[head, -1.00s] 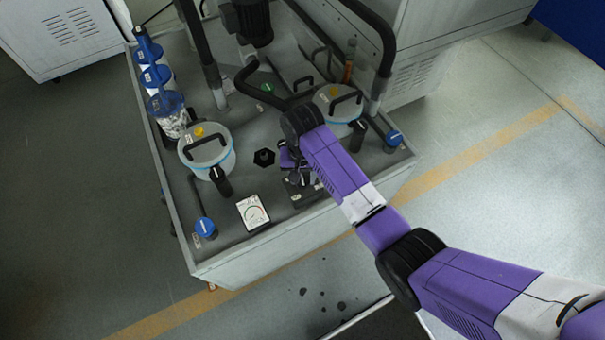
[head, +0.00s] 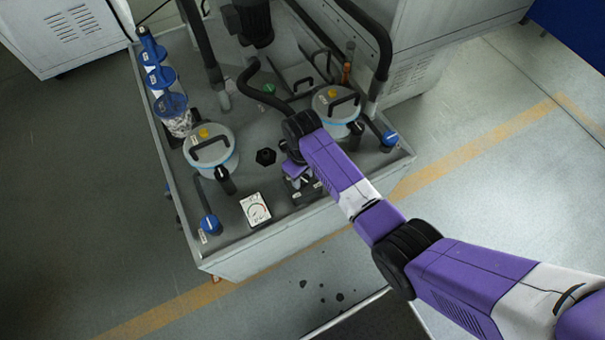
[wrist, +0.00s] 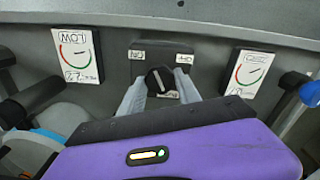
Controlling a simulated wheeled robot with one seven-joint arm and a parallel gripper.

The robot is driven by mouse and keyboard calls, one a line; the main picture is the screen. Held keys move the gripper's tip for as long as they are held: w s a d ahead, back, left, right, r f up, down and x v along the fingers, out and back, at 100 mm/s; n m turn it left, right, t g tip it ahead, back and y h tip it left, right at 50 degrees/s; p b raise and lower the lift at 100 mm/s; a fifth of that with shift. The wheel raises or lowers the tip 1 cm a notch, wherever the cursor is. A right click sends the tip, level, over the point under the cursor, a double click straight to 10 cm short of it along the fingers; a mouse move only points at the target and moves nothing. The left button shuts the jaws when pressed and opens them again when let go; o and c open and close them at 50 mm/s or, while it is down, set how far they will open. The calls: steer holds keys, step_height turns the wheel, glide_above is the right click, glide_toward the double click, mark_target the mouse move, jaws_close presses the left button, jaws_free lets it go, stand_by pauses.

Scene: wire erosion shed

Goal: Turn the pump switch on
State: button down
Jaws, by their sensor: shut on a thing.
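The pump switch is a black round knob (wrist: 157,81) on a dark plate, with small white ON and OFF labels (wrist: 137,54) that read upside down in the wrist view. ON is at the knob's left and OFF at its right there. My gripper (wrist: 160,88) has its two grey fingers on either side of the knob and is shut on it. The exact way the knob points is hard to tell. In the head view my gripper (head: 298,178) is over the switch plate (head: 307,191) at the tank's front edge and hides the knob.
The tank top (head: 275,221) carries a dial gauge (head: 255,209) left of the switch, two lidded filter canisters (head: 212,158) (head: 337,104) and blue-handled valves (head: 210,224) (head: 390,138). Black hoses rise behind. In the wrist view, gauges flank the switch plate (wrist: 77,52) (wrist: 250,72).

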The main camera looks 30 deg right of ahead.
mark_target(302, 178)
steer(key=shift+w+n, duration=0.1)
steer(key=shift+n, duration=0.3)
steer(key=c, duration=0.9)
jaws_free()
steer(key=shift+o, duration=0.2)
steer(key=shift+r, duration=0.15)
step_height(302, 178, up, 8)
steer(key=shift+f, duration=0.2)
